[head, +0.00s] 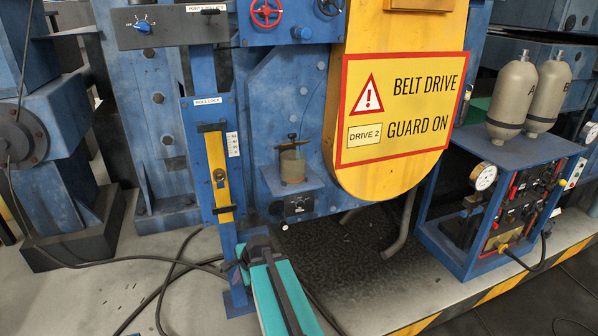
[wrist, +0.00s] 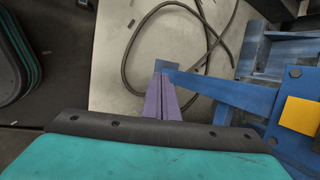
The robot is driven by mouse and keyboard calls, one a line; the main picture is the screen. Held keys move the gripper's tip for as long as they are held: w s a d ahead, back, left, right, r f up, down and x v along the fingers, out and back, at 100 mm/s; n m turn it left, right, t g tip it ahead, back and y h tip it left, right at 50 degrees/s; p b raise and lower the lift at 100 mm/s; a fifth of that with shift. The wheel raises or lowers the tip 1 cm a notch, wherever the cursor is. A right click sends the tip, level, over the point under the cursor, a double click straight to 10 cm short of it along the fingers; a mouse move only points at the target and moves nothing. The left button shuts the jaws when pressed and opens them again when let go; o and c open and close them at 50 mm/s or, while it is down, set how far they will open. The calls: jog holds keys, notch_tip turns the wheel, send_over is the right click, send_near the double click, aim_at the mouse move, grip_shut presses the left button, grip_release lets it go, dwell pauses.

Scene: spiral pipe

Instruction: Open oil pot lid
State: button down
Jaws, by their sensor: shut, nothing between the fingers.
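The oil pot (head: 293,168) is a small grey-brown cylinder standing upright on a small blue shelf (head: 309,181) in the head view. Its dark lid (head: 291,145), with a small upright knob, sits at the pot's top and looks slightly tilted. I cannot tell whether it is hinged or how tightly it sits. In the wrist view my gripper (wrist: 163,82) shows as two purple fingers side by side, shut and empty, over the floor and a blue post foot. The pot is not in the wrist view. In the head view my teal arm is below and left of the pot, and the fingers cannot be made out.
A yellow belt guard (head: 395,180) hangs close right of the pot. A blue post with a yellow strip (head: 217,170) stands left of it. A dial (head: 298,205) sits below the shelf. Black cables (head: 170,285) lie on the floor. A cart with bottles (head: 512,90) stands right.

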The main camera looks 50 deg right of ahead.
jog(key=w+d+r+m+t+h+b, duration=0.1)
jog(key=w+d+r+m+t, duration=0.15)
jog(key=d+r+m, duration=0.55)
jog(key=s+d+r+m+t+h+b, duration=0.1)
jog(key=s+d+r+m+h, duration=0.1)
jog(key=d+r, duration=0.5)
jog(key=s+d+r+m+t+h+b, duration=0.1)
jog(key=d+r+m, duration=0.4)
jog(key=r, duration=0.8)
jog(key=s+d+r+m+t+h+b, duration=0.1)
jog(key=s+d+r+m+t+h, duration=0.2)
jog(key=d+r, duration=0.6)
jog(key=shift+s+r+m, duration=0.5)
jog(key=shift+s+r, duration=0.05)
jog(key=shift+s, duration=0.65)
jog(key=shift+w+d+t+p, duration=0.2)
jog(key=shift+w+p, duration=0.35)
jog(key=shift+p, duration=1.4)
jog(key=p, duration=0.3)
jog(key=w+p, duration=0.1)
jog(key=p, duration=0.3)
jog(key=shift+d+f, duration=0.25)
jog(key=p+x, duration=0.1)
jog(key=x, duration=0.6)
jog(key=shift+w+d, duration=0.2)
jog(key=shift+w, duration=0.05)
jog(key=shift+f, duration=0.1)
